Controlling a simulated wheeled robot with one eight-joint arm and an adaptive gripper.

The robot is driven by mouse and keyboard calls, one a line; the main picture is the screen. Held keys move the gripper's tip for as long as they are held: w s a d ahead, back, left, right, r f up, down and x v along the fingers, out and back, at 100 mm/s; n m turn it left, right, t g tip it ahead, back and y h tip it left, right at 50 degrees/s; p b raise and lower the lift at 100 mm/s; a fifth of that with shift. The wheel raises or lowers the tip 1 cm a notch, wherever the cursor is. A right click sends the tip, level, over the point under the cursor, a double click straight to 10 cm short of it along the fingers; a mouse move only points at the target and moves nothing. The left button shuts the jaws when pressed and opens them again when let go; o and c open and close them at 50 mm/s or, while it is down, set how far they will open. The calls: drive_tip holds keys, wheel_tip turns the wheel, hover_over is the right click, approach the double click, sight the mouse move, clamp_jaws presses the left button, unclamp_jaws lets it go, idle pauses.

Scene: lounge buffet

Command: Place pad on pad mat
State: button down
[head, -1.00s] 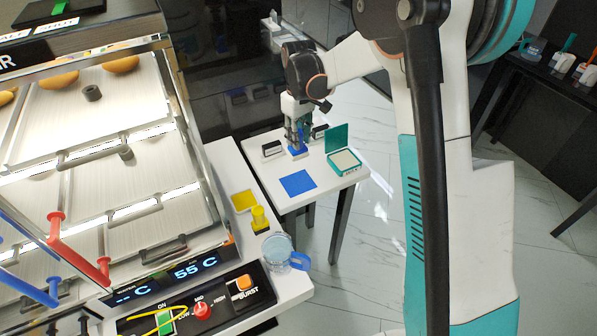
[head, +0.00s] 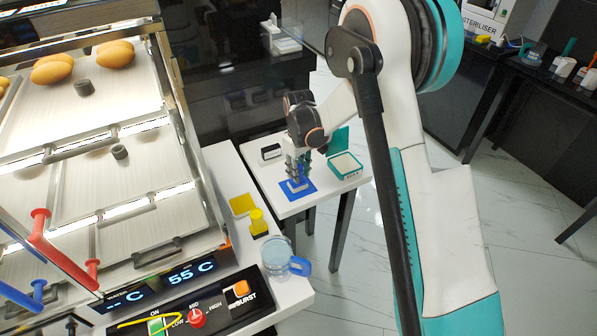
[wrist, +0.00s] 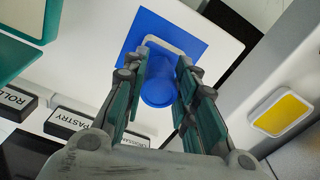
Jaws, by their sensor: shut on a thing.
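My gripper (head: 298,180) is shut on the blue pad, by its round blue knob (wrist: 158,92). It points down over the small white table. The pad's pale base edge (wrist: 172,44) shows beyond the fingertips (wrist: 160,85) in the wrist view. The pad mat is a flat blue square (head: 309,191), also in the wrist view (wrist: 150,25). The pad is over the mat, within its outline as far as I see. The fingers hide part of both. I cannot tell whether the pad touches the mat.
An open teal box (head: 345,167) stands on the table, right of the mat. Label blocks (wrist: 72,122) stand near the gripper. On the left counter are a yellow square (head: 242,205), a yellow knobbed piece (head: 258,223) and a blue-handled jug (head: 277,255).

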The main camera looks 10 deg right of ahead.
drive_tip(key=shift+f, duration=0.1)
drive_tip(key=c, duration=1.3)
unclamp_jaws()
